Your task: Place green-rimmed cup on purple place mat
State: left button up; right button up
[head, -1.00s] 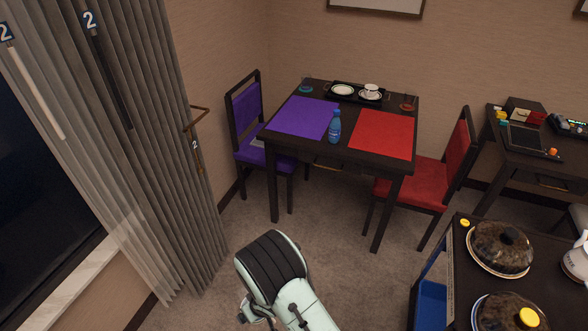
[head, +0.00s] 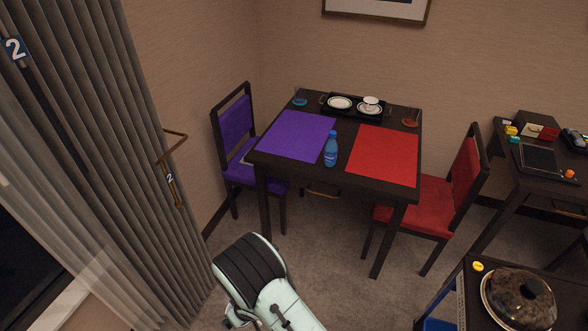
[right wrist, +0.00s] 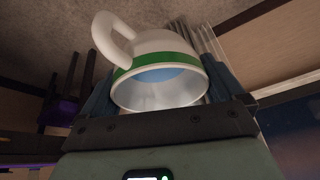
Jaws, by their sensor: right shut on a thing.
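The green-rimmed cup (right wrist: 165,45), white with a green band by its mouth and a handle at upper left, fills the middle of the right wrist view. My right gripper (right wrist: 158,88) is shut on it, with a dark finger on each side. The cup's open mouth faces the wrist camera. The purple place mat (head: 291,136) lies flat on the left part of the dark table (head: 338,185) in the head view, and its surface looks bare. My left gripper is not in view. The held cup does not show in the head view.
A blue bottle (head: 331,150) stands between the purple mat and a red mat (head: 384,155). A black tray (head: 355,115) with white crockery is at the back. A purple chair (head: 238,135) and red chair (head: 465,180) flank the table. A cart (head: 470,310) is at lower right.

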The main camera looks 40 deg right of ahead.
aim_at(296, 147)
jog(key=i+l, duration=0.15)
jog(key=l, duration=0.2)
jog(key=i+l, duration=0.2)
jog(key=l, duration=0.15)
jog(key=i+l, duration=0.15)
jog(key=l, duration=0.2)
jog(key=i+l, duration=0.2)
jog(key=l, duration=0.15)
jog(key=u, duration=0.05)
